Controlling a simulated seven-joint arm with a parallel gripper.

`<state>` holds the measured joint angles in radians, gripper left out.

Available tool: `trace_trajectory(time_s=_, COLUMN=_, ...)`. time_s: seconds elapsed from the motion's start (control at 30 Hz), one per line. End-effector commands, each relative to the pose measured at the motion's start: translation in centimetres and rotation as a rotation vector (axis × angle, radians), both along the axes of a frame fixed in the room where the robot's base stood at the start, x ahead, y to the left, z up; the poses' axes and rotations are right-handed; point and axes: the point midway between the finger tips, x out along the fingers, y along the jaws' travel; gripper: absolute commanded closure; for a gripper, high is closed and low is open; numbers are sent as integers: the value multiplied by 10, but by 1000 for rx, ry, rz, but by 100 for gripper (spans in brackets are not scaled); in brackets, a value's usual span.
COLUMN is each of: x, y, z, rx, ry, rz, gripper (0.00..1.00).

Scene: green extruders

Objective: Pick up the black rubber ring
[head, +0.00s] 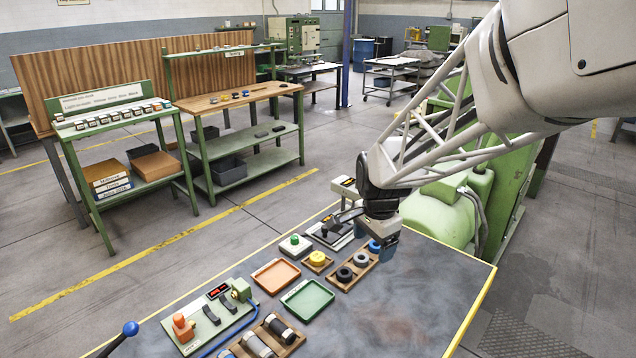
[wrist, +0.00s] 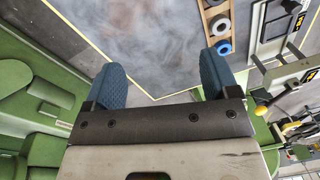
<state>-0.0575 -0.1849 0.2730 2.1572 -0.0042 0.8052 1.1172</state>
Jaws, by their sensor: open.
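The black rubber ring (head: 344,274) lies at the near end of a wooden tray (head: 336,287) on the dark table in the head view. A dark grey ring (head: 361,259) and a blue ring (head: 374,246) share that tray. In the wrist view the blue ring (wrist: 224,46) and grey ring (wrist: 222,26) show at the upper right; the third ring is largely cut off by the top edge. My gripper (head: 384,248) is above the table's far side, by the blue end of the tray. In the wrist view its jaws (wrist: 164,72) are apart with nothing between them.
An orange tray (head: 276,277) and a green tray (head: 307,300) lie left of the ring tray. A yellow ring (head: 317,258) on a small block and a green-buttoned box (head: 295,246) stand behind them. A green machine (head: 445,215) stands behind the table. The table's right side is clear.

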Motion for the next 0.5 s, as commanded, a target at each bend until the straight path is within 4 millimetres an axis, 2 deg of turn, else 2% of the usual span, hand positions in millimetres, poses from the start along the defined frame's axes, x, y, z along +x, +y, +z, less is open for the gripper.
trace_trajectory(time_s=0.1, x=26, y=6, z=-21, rx=9, ry=20, rz=-106, gripper=19)
trace_trajectory(time_s=0.5, x=102, y=26, z=-99, rx=26, ry=68, rz=-472, gripper=19)
